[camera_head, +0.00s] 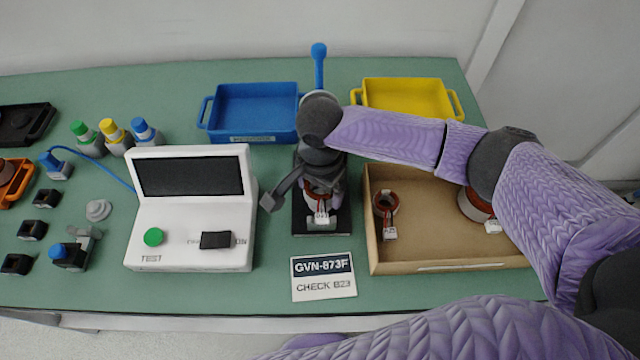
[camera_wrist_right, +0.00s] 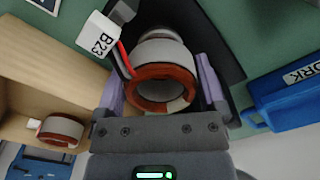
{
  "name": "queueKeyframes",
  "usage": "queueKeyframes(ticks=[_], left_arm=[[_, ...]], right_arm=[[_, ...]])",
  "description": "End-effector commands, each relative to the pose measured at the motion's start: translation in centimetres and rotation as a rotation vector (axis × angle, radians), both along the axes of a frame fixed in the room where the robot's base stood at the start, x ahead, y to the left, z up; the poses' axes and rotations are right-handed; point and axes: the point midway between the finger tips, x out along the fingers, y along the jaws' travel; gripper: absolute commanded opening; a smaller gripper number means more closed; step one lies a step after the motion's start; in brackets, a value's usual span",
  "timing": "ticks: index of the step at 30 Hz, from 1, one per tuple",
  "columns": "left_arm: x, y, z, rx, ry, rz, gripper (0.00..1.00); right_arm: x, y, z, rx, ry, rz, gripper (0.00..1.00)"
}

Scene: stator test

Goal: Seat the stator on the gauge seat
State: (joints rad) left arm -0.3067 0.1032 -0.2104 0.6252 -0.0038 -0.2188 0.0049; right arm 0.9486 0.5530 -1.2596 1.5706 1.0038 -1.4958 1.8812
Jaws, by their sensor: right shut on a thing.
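The stator is a white ring with red-brown windings and a white B23 tag on its lead; it shows in the head view (camera_head: 318,199) and in the right wrist view (camera_wrist_right: 147,87). My right gripper (camera_wrist_right: 163,92) is shut on it, one purple finger on each side. In the head view the gripper, partly hidden by its own wrist, is over the gauge's black base (camera_head: 303,226). The gauge seat is largely hidden by the gripper and stator; I cannot tell whether the stator touches it. My left gripper is not in view.
A cardboard box (camera_head: 430,266) to the right holds more stators (camera_head: 385,203). The white tester (camera_head: 190,220) stands close on the left, a label card (camera_head: 323,276) in front. Behind are a blue tray (camera_head: 252,112), a yellow tray (camera_head: 405,98) and a blue-knobbed upright lever (camera_head: 319,65).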

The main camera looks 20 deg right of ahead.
Motion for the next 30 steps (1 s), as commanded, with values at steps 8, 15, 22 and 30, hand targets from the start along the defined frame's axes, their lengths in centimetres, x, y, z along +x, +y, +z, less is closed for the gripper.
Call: queueKeyframes(ticks=[8,15,22,30], left_arm=[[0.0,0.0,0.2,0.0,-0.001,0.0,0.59],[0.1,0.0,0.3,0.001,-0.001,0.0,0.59],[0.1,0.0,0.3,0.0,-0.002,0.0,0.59],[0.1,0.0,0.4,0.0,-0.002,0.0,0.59]], right_arm=[[0.0,0.0,-0.4,0.0,0.001,0.0,0.03],[0.0,0.0,-1.1,0.0,0.0,-0.001,0.03],[0.0,0.0,-1.1,0.0,0.0,0.0,0.94],[0.0,0.0,-1.0,-0.001,0.001,0.0,1.0]])
